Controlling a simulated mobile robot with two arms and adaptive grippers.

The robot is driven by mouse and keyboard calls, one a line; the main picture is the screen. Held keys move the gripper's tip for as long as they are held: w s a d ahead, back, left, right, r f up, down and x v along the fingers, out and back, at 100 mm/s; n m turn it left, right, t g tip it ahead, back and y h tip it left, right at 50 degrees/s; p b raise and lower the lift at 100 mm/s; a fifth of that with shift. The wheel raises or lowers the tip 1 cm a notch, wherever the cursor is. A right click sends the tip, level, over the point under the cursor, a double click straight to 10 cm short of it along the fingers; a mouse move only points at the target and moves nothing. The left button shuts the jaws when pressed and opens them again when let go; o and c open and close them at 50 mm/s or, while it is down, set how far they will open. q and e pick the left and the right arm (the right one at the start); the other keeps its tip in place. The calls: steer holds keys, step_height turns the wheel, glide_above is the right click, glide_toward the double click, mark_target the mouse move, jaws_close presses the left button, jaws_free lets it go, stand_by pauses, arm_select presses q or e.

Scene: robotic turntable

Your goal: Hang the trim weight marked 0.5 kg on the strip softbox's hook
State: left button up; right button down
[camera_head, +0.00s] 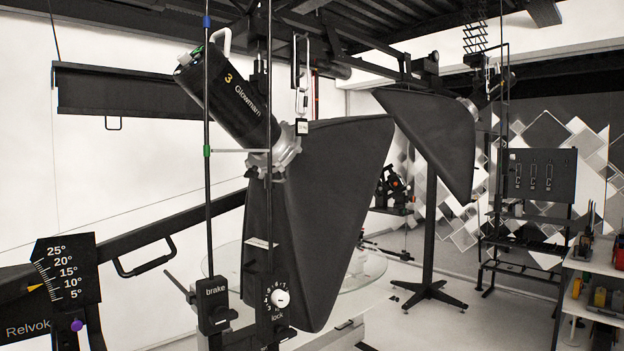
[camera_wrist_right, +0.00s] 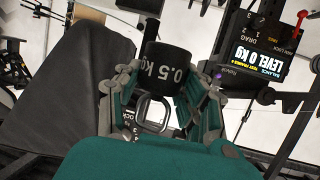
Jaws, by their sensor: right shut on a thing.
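The trim weight (camera_wrist_right: 165,70) is a black cylinder printed "0.5 kg" in white. In the right wrist view it is held between the fingers of my right gripper (camera_wrist_right: 160,92), shut on it. A grey loop (camera_wrist_right: 154,113) shows just below the weight; I cannot tell what it belongs to. A large dark softbox (camera_head: 330,215) on the lamp marked 3 fills the middle of the head view. A second, narrower softbox (camera_head: 440,140) hangs behind it to the right. I cannot make out which has the hook. Neither gripper shows in the head view.
A panel (camera_wrist_right: 262,52) reading "LEVEL 0 KG" with a red lever is right of the weight. A tilted boom (camera_head: 170,222) with an angle scale (camera_head: 62,274) crosses the left. Vertical rods with brake and lock knobs (camera_head: 279,298) stand before the large softbox. A rack (camera_head: 540,176) stands at back right.

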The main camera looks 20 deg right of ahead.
steer(key=w+d+r+p, duration=0.1)
steer(key=r+p, duration=0.1)
steer(key=r, duration=1)
steer(key=w+d+r+n+y+p, duration=0.1)
steer(key=d+r+p, duration=0.15)
steer(key=r, duration=0.95)
steer(key=w+d+r+p, duration=0.1)
steer(key=r+p, duration=0.2)
steer(key=r, duration=0.9)
steer(key=w+a+f, duration=0.1)
steer(key=w+a, duration=0.2)
steer(key=w, duration=0.5)
steer(key=shift+w+a+p, duration=0.2)
steer(key=shift+w+p, duration=0.2)
steer(key=shift+p, duration=0.05)
steer(key=shift+f, duration=0.1)
steer(key=c, duration=0.8)
jaws_free()
steer(key=shift+o, duration=0.5)
steer(key=shift+a+f, duration=0.1)
steer(key=shift+f, duration=0.1)
